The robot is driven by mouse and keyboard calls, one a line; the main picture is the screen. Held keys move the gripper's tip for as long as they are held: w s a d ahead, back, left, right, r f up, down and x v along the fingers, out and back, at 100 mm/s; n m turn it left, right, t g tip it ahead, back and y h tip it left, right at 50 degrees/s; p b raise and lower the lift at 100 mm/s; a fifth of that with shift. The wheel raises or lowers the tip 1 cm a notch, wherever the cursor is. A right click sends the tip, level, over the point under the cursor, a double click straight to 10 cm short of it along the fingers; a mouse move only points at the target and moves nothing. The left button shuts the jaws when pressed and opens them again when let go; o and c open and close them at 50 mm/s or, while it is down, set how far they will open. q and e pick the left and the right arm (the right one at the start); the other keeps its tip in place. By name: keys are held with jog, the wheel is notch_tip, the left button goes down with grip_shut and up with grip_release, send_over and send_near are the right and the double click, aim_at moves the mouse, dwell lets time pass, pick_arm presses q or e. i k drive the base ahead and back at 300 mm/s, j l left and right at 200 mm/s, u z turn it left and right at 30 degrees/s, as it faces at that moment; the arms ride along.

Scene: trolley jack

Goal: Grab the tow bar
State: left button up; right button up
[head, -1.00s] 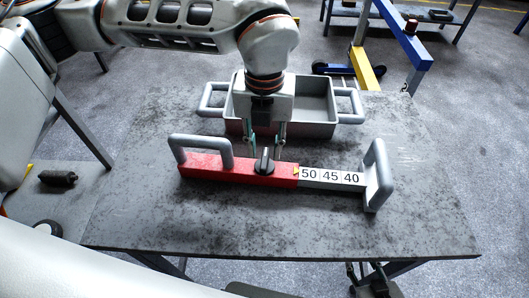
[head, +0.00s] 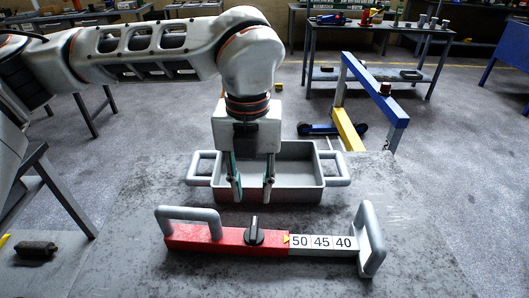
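The tow bar (head: 215,240) lies across the table in the head view. Its left part is red with a grey loop handle (head: 187,213). Its grey right part carries the numbers 50, 45 and 40 and ends in an upright grey handle (head: 371,240). A black knob (head: 254,231) stands on its middle. My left gripper (head: 252,192) points down, its two fingers apart with nothing between them. It appears above and behind the bar, in front of the grey tray, and does not touch the bar. My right gripper is out of view.
A grey tray (head: 305,193) with a handle at each side stands behind the bar on the worn grey table (head: 420,262). A blue and yellow frame (head: 372,92) stands on the floor beyond. Workbenches line the back. The table's right side is clear.

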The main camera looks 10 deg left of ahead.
aim_at(213, 237)
jog(key=k, duration=1)
